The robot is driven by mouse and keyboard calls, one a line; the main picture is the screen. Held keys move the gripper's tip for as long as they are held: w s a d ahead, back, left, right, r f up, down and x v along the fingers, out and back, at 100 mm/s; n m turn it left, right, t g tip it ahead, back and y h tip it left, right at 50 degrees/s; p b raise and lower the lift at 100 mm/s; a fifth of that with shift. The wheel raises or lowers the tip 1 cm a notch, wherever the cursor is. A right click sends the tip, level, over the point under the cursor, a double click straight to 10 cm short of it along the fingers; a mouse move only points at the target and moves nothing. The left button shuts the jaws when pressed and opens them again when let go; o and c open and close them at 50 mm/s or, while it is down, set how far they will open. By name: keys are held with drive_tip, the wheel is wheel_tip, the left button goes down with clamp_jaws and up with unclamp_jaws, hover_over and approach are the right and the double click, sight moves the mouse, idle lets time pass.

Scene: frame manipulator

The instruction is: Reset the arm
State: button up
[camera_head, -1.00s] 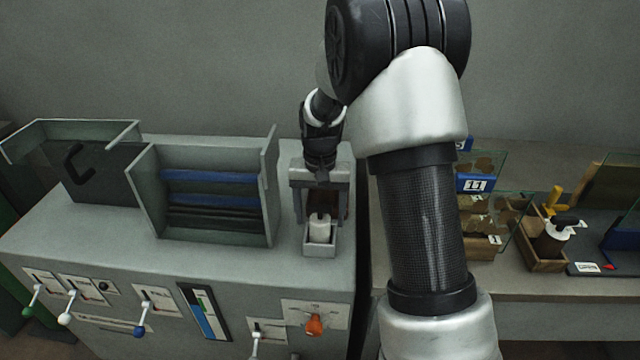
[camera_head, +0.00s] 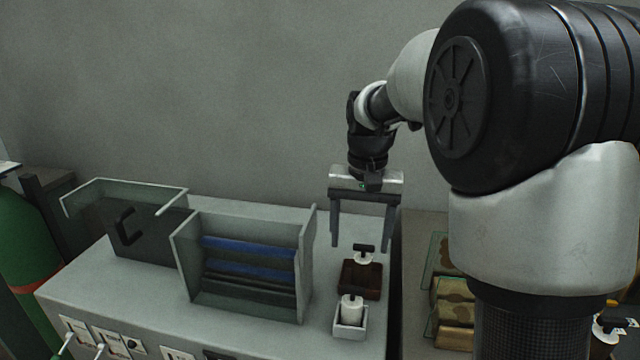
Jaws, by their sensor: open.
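My gripper (camera_head: 363,230) hangs at the end of my arm above the right part of the grey machine top (camera_head: 110,268). Its two long fingers point down and stand wide apart, with nothing between their tips. Below and in front of it is a dark brown block with a black-handled white piece (camera_head: 361,280) on it. The gripper appears clear of this block. My arm covers much of the right side of the view.
A grey open box with blue and black bars (camera_head: 248,265) stands left of the gripper. Behind it is another bin with a black handle (camera_head: 128,226). A small tray with a white cylinder (camera_head: 351,311) sits at the front. A green cylinder (camera_head: 22,245) stands far left.

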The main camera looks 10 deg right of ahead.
drive_tip(key=s+r+n+t+p, duration=0.1)
drive_tip(key=s+r+t+p, duration=0.1)
drive_tip(key=s+r+p, duration=0.2)
drive_tip(key=s+r+n+t+p, duration=0.2)
drive_tip(key=s+r, duration=0.8)
drive_tip(key=s, duration=0.8)
drive_tip(key=shift+s+r+t+p, duration=0.4)
drive_tip(key=shift+t+p, duration=0.1)
drive_tip(key=shift+p, duration=0.85)
